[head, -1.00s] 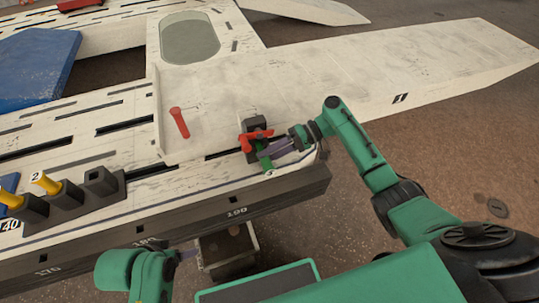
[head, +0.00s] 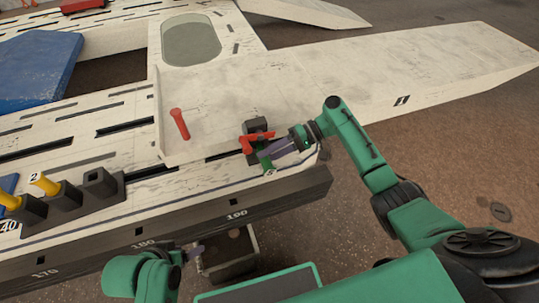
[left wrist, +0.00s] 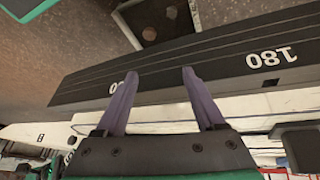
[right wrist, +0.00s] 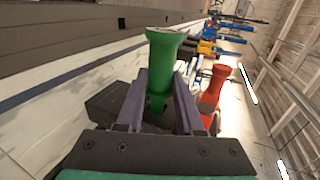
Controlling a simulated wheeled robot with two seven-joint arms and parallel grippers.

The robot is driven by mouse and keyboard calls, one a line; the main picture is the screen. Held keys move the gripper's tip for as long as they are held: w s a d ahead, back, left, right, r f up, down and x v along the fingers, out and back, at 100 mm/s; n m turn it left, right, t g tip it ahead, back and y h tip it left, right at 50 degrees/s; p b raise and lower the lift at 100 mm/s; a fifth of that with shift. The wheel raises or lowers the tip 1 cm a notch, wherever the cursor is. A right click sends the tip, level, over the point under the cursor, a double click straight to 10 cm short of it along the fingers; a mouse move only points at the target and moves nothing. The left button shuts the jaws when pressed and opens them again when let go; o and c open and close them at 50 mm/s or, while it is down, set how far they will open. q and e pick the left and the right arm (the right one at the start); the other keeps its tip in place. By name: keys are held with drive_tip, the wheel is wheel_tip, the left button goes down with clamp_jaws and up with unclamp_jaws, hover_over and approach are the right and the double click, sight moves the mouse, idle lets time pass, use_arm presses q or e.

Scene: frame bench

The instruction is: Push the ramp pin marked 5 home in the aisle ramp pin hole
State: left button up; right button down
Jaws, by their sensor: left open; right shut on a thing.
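My right gripper (head: 268,152) is shut on a green pin (right wrist: 160,75), whose flared head points up in the right wrist view. The pin and the fingers are beside a black block (head: 256,126) with red parts (head: 250,143) at the near edge of the pale ramp (head: 350,85). The pin's lower end is hidden between the fingers, and I cannot make out a hole there.
Black holders (head: 98,184) at the left carry yellow pins (head: 45,184), one marked 2. The dark front rail (head: 190,225) bears numbers. An open box (head: 232,262) is below it, near my left gripper. The ramp surface right of the block is clear.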

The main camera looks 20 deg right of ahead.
use_arm(q)
drive_tip(key=shift+w+d+f+t, duration=0.3)
drive_tip(key=shift+w+d+f, duration=0.05)
drive_tip(key=shift+d, duration=0.25)
use_arm(e)
drive_tip(key=shift+w, duration=0.25)
use_arm(q)
drive_tip(key=shift+w+d+f+t+h+b, duration=0.25)
drive_tip(key=shift+d+f+h+b, duration=0.1)
drive_tip(key=shift+d, duration=0.15)
drive_tip(key=shift+w+d+f+t+h+b, duration=0.15)
drive_tip(key=shift+d+f+t+h+b, duration=0.1)
drive_tip(key=shift+d+b, duration=0.15)
use_arm(e)
drive_tip(key=shift+w, duration=0.35)
use_arm(q)
drive_tip(key=shift+w+d+f+t+h+b, duration=0.15)
drive_tip(key=shift+w+d+f+t+b, duration=0.1)
drive_tip(key=shift+d, duration=0.2)
drive_tip(key=shift+w+d+f+t+h+b, duration=0.15)
drive_tip(key=shift+d+f+t, duration=0.1)
drive_tip(key=shift+d, duration=0.2)
use_arm(e)
drive_tip(key=shift+w, duration=0.3)
use_arm(q)
drive_tip(key=shift+d, duration=0.1)
use_arm(e)
drive_tip(key=shift+c, duration=2.3)
unclamp_jaws()
drive_tip(key=shift+w+r, duration=0.1)
